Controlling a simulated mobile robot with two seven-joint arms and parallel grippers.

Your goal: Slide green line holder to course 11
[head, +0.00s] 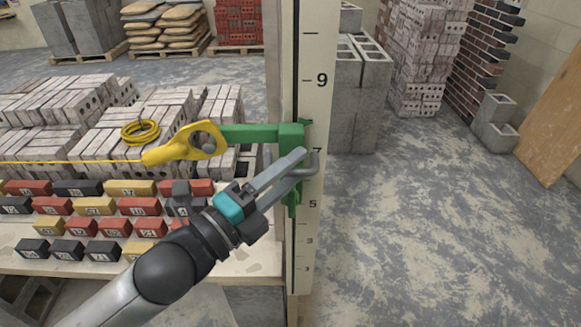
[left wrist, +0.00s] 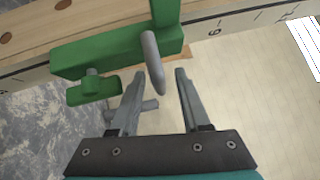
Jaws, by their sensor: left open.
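The green line holder (head: 290,135) sits on the upright white pole (head: 312,50), close to the 7 mark. Its green arm reaches left to a yellow line block (head: 182,146). The holder also shows in the left wrist view (left wrist: 105,52), with a grey peg (left wrist: 152,58) pointing toward the camera. My left gripper (head: 306,161) is open, its fingertips just at the holder's peg. In the left wrist view the peg's end lies between the two fingers (left wrist: 160,80), with no clear contact. Part of the holder is hidden behind the fingers. My right gripper is out of view.
A bench (head: 262,262) on the left carries several rows of numbered blocks (head: 139,206) and stacked grey bricks (head: 60,145). A yellow line coil (head: 140,132) lies on the bricks. Grey blocks (head: 355,105) stand behind the pole.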

